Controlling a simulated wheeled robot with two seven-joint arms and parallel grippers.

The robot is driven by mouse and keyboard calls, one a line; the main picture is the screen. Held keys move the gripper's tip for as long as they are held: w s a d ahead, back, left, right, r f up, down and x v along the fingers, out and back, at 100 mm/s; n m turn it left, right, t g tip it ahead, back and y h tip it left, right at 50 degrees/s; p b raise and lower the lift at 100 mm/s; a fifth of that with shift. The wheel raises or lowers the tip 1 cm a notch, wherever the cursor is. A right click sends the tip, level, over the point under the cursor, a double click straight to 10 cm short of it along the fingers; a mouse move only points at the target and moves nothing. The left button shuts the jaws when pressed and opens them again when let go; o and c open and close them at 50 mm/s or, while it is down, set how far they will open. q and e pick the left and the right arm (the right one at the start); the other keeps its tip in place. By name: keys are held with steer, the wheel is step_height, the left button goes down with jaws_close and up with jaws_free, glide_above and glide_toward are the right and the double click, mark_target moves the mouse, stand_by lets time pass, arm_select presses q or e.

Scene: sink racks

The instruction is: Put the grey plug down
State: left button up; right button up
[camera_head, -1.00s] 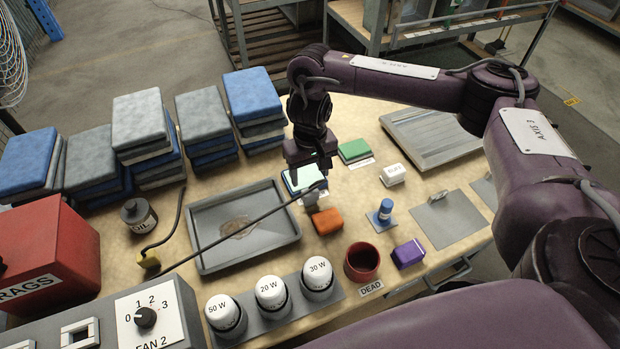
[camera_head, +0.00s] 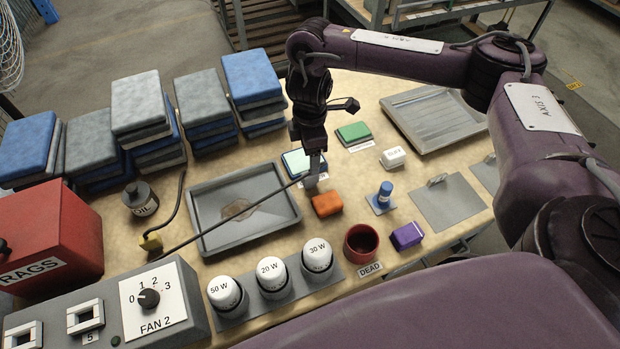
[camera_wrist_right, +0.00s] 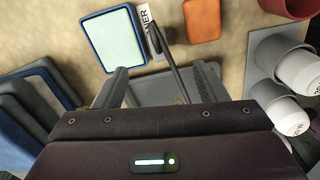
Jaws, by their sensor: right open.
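The grey plug (camera_head: 311,181) stands on the bench between the pale green block with a blue rim (camera_head: 297,161) and the orange block (camera_head: 326,204). Its dark cord runs left across the grey tray. In the right wrist view the plug (camera_wrist_right: 155,40) shows with its cord leading back between the fingers. My right gripper (camera_head: 316,163) is close by the plug in the head view, partly overlapping it. In the right wrist view its two fingers (camera_wrist_right: 162,75) are apart with nothing clamped, and the plug is beyond the fingertips. My left gripper is out of view.
The grey tray (camera_head: 196,191) is left of the plug. A red cup (camera_head: 361,256) and several white-topped cylinders in a holder stand in front.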

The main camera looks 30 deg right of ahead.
mark_target(311, 179)
steer(key=n, duration=0.2)
steer(key=f+n, duration=0.1)
steer(key=n, duration=0.6)
steer(key=shift+f+n, duration=0.4)
steer(key=n, duration=0.4)
steer(key=shift+s+f+n+b, duration=0.1)
steer(key=shift+f+n+b, duration=0.25)
steer(key=shift+f+n, duration=0.05)
steer(key=n, duration=0.5)
steer(key=shift+f, duration=0.4)
step_height(311, 179, down, 7)
steer(key=b, duration=0.2)
steer(key=shift+b, duration=0.3)
steer(key=shift+f, duration=0.4)
